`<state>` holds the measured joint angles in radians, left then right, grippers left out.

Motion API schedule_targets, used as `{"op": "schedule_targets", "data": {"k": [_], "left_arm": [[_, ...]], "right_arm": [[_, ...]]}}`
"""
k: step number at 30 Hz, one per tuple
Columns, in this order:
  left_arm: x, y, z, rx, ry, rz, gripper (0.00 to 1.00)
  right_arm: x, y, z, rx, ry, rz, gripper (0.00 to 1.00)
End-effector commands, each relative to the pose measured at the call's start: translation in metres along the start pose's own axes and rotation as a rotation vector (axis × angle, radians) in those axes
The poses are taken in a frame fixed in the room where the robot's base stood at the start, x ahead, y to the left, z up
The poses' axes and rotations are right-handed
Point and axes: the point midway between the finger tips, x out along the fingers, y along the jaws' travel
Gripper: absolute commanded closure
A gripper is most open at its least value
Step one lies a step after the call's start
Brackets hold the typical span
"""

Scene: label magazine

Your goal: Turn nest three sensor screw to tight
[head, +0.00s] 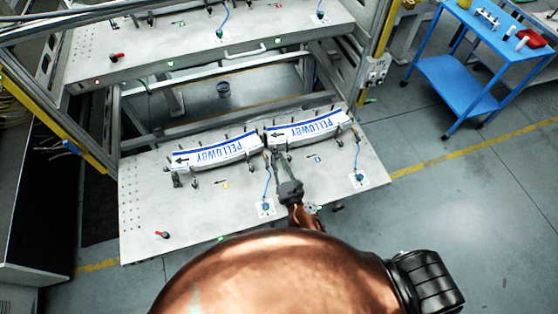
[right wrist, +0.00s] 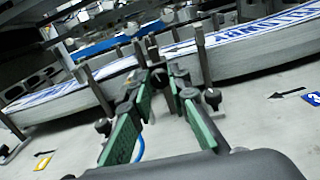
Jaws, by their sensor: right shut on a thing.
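My right gripper (head: 277,163) reaches over the lower bench (head: 140,212) to the gap between two label stacks. In the right wrist view its green-padded fingers (right wrist: 161,88) close at the tips on a small dark sensor screw (right wrist: 158,76), mostly hidden between them. The left label stack (head: 216,153) and the right label stack (head: 310,128) lie in nests between upright pins. Similar dark knobs stand nearby, one on the left (right wrist: 103,126) and one on the right (right wrist: 212,97). Nest numbers are too small to read. My left gripper is out of view.
Upright posts (right wrist: 202,52) stand close around the fingers. A blue cable (head: 267,187) runs down to a sensor box on the bench. An upper bench (head: 130,62) is behind. A blue cart (head: 465,85) stands at the right. The bench's front left is mostly clear.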

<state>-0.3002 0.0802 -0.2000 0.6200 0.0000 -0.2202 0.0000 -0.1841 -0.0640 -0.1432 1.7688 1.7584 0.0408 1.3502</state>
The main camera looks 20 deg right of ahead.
Motion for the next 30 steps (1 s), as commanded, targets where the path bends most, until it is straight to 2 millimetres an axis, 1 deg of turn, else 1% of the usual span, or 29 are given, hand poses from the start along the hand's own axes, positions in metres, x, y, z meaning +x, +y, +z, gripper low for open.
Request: {"op": "schedule_targets", "data": {"k": [4, 5, 12, 20, 23, 26, 30], "left_arm": [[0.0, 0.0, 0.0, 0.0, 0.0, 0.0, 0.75], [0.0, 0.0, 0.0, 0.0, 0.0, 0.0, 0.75], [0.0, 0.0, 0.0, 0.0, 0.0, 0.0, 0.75], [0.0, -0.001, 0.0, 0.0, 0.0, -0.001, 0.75], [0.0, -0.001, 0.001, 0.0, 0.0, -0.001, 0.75], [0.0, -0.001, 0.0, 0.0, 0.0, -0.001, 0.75], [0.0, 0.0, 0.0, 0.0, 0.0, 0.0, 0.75]], "right_arm": [[-0.001, 0.0, -0.002, -0.001, 0.003, 0.0, 1.0], [-0.001, 0.0, -0.002, -0.001, 0.003, 0.0, 0.82], [0.0, 0.0, -0.001, -0.001, 0.001, 0.0, 0.66], [0.0, 0.001, 0.0, 0.0, 0.0, 0.002, 0.66], [-0.003, 0.002, 0.0, 0.001, 0.0, 0.002, 0.66], [-0.013, 0.002, -0.001, 0.004, 0.001, 0.001, 0.66], [-0.033, 0.001, -0.002, 0.005, 0.004, -0.003, 0.66]]}}
